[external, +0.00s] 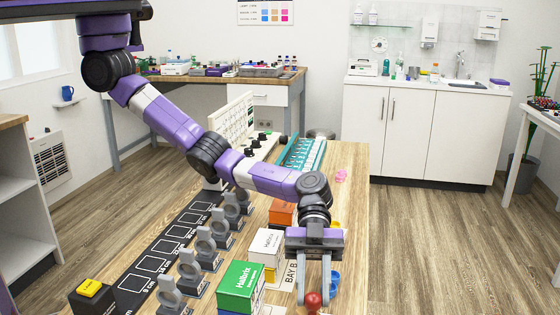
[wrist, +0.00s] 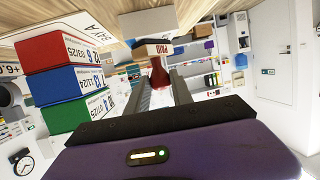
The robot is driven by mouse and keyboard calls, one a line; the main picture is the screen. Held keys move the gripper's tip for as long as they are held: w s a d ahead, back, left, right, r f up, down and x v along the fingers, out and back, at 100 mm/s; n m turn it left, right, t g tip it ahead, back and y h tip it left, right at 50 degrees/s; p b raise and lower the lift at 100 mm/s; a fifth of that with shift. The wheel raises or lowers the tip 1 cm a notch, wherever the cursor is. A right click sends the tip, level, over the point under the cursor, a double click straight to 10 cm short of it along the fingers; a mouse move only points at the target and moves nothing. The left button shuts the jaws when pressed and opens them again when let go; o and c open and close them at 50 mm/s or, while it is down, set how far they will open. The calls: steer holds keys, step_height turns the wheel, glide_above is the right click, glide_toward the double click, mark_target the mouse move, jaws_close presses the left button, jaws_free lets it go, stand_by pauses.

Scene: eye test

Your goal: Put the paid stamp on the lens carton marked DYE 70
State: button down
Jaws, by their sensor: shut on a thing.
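My gripper (external: 313,283) is shut on the paid stamp's red knob (external: 313,300) at the table's front right. In the wrist view the knob (wrist: 158,76) sits between the fingers, with the PAID block (wrist: 165,48) beyond it. Whether the stamp touches anything is unclear. Left of my gripper, a green Halbrix carton (external: 240,278) tops a stack; the wrist view shows blue (wrist: 52,86) and red (wrist: 45,52) cartons with it. A white Halbrix carton (external: 265,243) and an orange carton (external: 281,213) stand behind. I cannot read DYE 70 on any carton.
Grey ring holders (external: 190,272) stand in a row along a black marked strip (external: 160,262) at the left. A black box with a yellow button (external: 88,288) is front left. A teal rack (external: 300,152) lies at the back. The table's back right is mostly clear.

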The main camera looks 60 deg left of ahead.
steer(key=shift+f, duration=0.1)
steer(key=c, duration=1.1)
jaws_free()
steer(key=shift+r, duration=0.25)
steer(key=p+v, duration=0.2)
steer(key=v, duration=1)
steer(key=shift+f, duration=0.1)
